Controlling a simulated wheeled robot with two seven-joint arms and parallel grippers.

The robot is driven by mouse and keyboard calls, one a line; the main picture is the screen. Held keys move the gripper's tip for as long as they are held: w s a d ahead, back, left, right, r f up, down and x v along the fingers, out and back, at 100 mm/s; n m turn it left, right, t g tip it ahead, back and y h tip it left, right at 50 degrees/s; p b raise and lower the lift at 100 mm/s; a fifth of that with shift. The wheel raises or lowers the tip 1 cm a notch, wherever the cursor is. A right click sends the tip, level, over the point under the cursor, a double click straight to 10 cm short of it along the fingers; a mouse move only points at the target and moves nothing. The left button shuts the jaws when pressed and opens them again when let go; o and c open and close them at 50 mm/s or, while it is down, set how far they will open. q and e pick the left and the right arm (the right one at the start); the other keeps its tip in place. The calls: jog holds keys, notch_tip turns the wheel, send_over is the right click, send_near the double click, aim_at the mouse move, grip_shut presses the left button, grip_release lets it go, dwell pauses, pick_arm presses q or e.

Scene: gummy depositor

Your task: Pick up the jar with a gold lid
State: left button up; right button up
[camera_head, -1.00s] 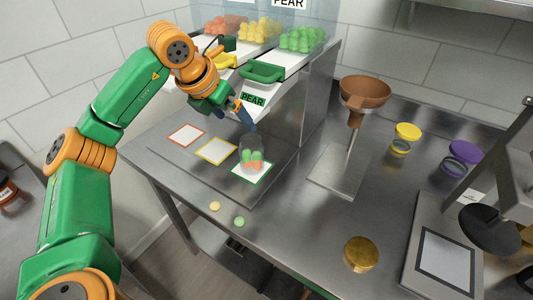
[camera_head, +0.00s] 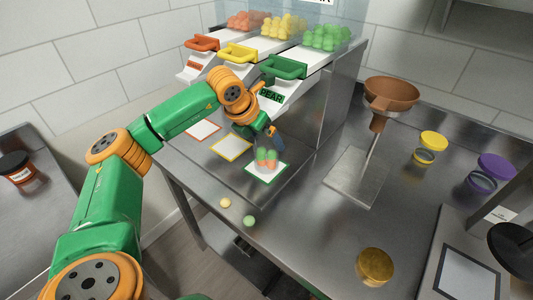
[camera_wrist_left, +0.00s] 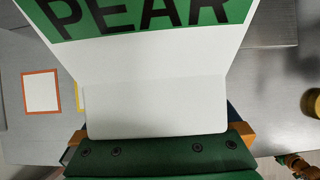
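The jar with the gold lid (camera_head: 375,267) stands on the metal table near its front edge, right of centre. I see it mostly from above, so its lid hides most of the body. A gold round shape (camera_wrist_left: 313,102), probably this lid, shows at the right edge of the left wrist view. My left gripper (camera_head: 275,138) is well away from it, pointing down beneath the PEAR chute (camera_head: 270,95), close above an open clear jar of green and orange gummies (camera_head: 266,158). Its finger bases stand wide apart in the wrist view; the chute covers the fingertips.
The gummy jar stands on a green-bordered square. A brown funnel on a stand (camera_head: 391,95), a yellow-lidded jar (camera_head: 431,143) and a purple-lidded jar (camera_head: 494,168) stand to the right. A scale-like plate (camera_head: 466,275) lies right of the gold lid. Loose gummies (camera_head: 249,220) lie at the front edge.

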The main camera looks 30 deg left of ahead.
pick_arm(q)
grip_shut()
